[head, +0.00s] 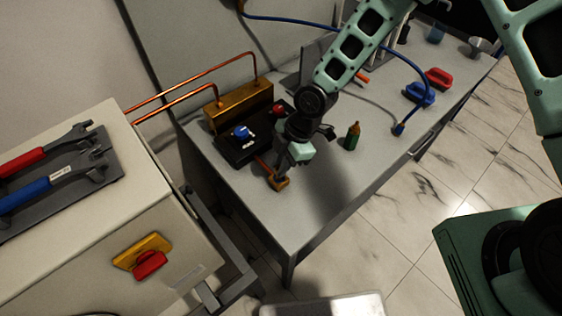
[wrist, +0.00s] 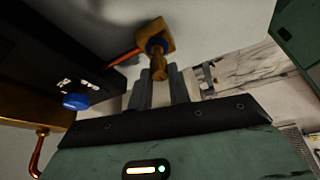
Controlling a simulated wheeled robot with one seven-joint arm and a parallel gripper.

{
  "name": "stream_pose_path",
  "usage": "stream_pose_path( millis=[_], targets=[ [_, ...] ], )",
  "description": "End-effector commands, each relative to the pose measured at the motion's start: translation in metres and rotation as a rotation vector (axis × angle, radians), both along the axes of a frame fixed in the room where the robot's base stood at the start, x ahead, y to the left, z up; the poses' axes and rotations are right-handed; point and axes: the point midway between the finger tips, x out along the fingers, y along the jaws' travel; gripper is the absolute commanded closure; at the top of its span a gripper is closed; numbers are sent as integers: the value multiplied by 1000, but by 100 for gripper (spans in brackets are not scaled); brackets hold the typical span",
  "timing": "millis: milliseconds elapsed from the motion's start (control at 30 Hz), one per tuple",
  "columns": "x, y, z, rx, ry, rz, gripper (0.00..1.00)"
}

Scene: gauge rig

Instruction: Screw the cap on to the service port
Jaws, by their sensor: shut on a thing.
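The service port is a brass fitting (head: 281,184) at the end of a short copper line near the table's front edge. In the wrist view its brass body (wrist: 155,31) has a blue ring around the opening facing me. My gripper (wrist: 160,80) is close in front of it, its fingers on either side of a small brass piece (wrist: 159,70), apparently the cap. The piece is in line with the blue ring and seems to meet it; I cannot tell if the threads are engaged. In the head view my gripper (head: 285,165) hides the cap.
A black manifold (head: 240,150) with blue and red knobs and a brass block (head: 240,107) stand just left of my gripper. A green bottle (head: 352,136) stands to the right. The table's front middle is clear.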

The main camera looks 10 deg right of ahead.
Motion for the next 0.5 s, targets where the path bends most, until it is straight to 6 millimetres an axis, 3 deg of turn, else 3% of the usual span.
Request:
stream_pose_path(
  millis=[500],
  targets=[
    [0, 0, -16, 0, 0, 0, 100]
  ],
)
